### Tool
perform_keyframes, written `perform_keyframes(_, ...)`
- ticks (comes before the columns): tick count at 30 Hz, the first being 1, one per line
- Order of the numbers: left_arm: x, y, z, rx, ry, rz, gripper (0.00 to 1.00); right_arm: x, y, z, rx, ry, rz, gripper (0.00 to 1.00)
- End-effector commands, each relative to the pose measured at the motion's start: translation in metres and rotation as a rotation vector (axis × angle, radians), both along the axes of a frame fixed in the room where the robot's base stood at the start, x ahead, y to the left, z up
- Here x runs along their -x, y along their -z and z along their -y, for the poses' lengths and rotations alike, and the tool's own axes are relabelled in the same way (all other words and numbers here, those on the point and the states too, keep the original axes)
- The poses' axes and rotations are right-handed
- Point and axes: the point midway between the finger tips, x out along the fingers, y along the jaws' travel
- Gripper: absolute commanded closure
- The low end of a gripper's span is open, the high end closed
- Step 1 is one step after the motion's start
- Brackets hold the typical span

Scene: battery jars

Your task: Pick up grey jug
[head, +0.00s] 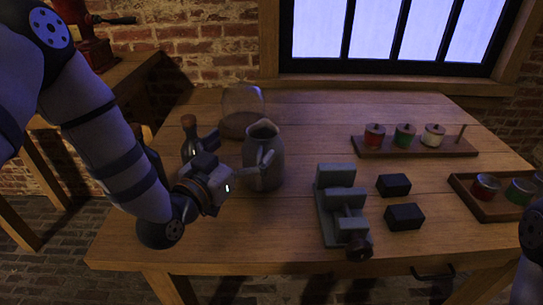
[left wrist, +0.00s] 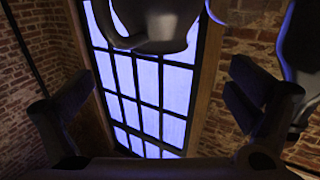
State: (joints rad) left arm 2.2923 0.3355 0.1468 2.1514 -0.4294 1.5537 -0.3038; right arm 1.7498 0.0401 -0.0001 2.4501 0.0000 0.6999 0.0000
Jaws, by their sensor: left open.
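The grey jug (head: 269,168) stands upright on the wooden table, left of the middle, with its open mouth up. My left gripper (head: 232,158) is open beside the jug, on its left, with the fingers pointing towards it. In the left wrist view the jug (left wrist: 155,27) shows at the top, beyond and between the two spread fingers of the left gripper (left wrist: 160,88). Nothing is seen held. I cannot tell whether a finger touches the jug. My right gripper is out of view.
A dark bottle (head: 189,136) stands behind my left gripper, and a glass dome (head: 241,108) stands behind the jug. A grey vise (head: 341,206) and two black blocks (head: 404,216) lie to the right. Racks of small jars (head: 415,149) stand farther right. The table front is clear.

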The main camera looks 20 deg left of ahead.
Motion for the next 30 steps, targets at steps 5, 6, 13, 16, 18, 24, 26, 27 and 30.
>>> perform_keyframes(5,-0.023,0.005,0.006,-0.001,0.000,-0.003,0.00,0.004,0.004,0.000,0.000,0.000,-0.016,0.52)
perform_keyframes(6,-0.030,0.008,0.008,0.000,0.000,-0.005,0.00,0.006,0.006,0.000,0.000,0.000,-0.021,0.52)
perform_keyframes(13,-0.065,0.012,0.017,0.000,-0.001,-0.004,0.00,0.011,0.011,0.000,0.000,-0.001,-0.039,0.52)
perform_keyframes(16,-0.067,0.010,0.018,0.000,-0.001,-0.005,0.00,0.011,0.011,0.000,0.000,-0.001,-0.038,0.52)
perform_keyframes(18,-0.066,0.010,0.018,0.000,-0.001,-0.004,0.00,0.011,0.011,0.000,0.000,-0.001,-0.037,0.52)
perform_keyframes(24,-0.066,0.010,0.018,0.000,-0.001,-0.003,0.34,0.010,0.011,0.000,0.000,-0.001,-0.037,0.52)
perform_keyframes(26,-0.066,0.010,0.018,0.000,-0.001,-0.004,0.48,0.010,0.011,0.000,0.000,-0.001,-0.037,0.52)
perform_keyframes(27,-0.066,0.010,0.018,0.000,-0.001,-0.004,0.57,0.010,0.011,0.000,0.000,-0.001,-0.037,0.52)
perform_keyframes(30,-0.066,0.010,0.018,0.000,0.000,-0.004,0.80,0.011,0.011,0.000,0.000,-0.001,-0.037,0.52)
